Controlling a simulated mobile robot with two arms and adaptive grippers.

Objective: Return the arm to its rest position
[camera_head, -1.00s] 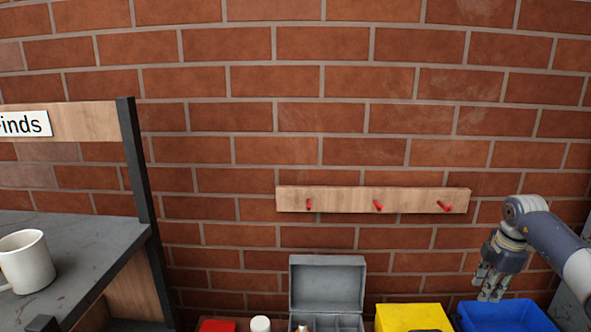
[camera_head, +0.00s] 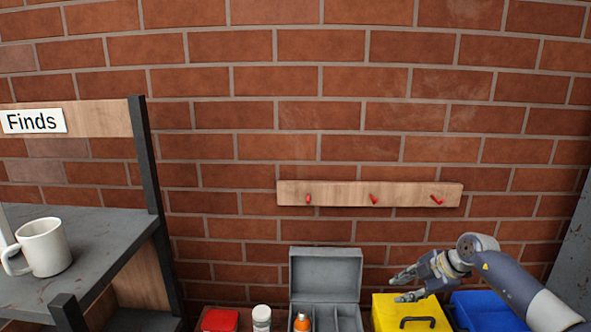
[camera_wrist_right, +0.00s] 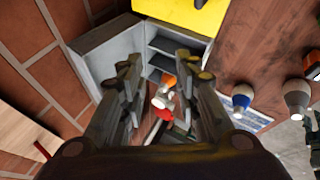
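My right gripper (camera_head: 401,284) comes in from the right in the head view, in the air above the yellow box and pointing left toward the grey case. In the right wrist view its fingers (camera_wrist_right: 163,82) stand apart with a gap between them, and nothing is held. The open grey case (camera_wrist_right: 108,50) with compartments shows beyond the fingers; an orange-topped item and a red and white item appear between them, farther off. My left gripper is in neither view.
In the head view, the grey case (camera_head: 325,268), yellow box (camera_head: 390,311), blue bin (camera_head: 490,312), red item (camera_head: 220,320) and white-capped bottle (camera_head: 262,316) line the table. A white mug (camera_head: 44,247) stands on the shelf (camera_head: 105,232). A peg rail (camera_head: 340,192) hangs on the brick wall.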

